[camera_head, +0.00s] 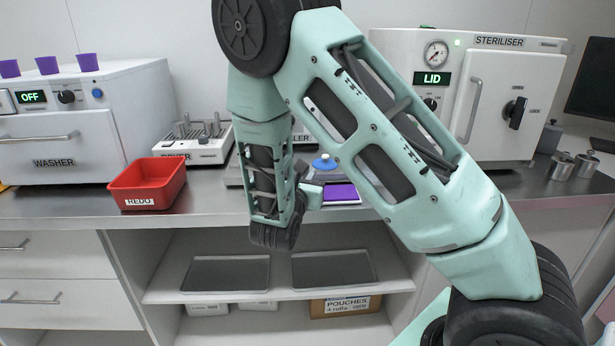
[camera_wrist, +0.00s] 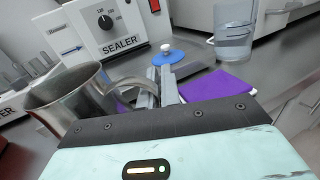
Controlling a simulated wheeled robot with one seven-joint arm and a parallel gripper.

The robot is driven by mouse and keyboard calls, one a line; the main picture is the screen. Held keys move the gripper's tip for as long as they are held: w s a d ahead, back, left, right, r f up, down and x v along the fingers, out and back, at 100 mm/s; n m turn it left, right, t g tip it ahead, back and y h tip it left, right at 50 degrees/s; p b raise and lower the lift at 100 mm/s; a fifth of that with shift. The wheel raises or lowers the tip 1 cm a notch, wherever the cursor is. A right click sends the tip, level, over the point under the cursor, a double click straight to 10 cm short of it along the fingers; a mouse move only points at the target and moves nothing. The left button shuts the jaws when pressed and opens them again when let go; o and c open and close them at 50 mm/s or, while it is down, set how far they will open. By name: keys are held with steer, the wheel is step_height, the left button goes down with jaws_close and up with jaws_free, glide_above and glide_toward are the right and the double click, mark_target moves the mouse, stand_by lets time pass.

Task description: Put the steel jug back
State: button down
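The steel jug (camera_wrist: 72,98) is at the left of the wrist view, with its open mouth showing and its curved handle pointing right. My gripper (camera_wrist: 160,84) has its fingers close together at the end of that handle and appears shut on it. I cannot tell whether the jug's base touches the worktop, as my gripper's body hides its lower part. In the head view my arm hides the fingers and most or all of the jug.
A sealer (camera_wrist: 112,28), a blue lid-like disc with a white knob (camera_wrist: 168,56), a purple pad (camera_wrist: 216,84) and a clear beaker (camera_wrist: 234,42) stand close by. A red REDO bin (camera_head: 148,186) is left, the steriliser (camera_head: 470,95) right. Bare worktop (camera_head: 215,190) lies beside the bin.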

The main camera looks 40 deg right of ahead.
steer(key=shift+f, duration=0.1)
steer(key=c, duration=1.6)
jaws_free()
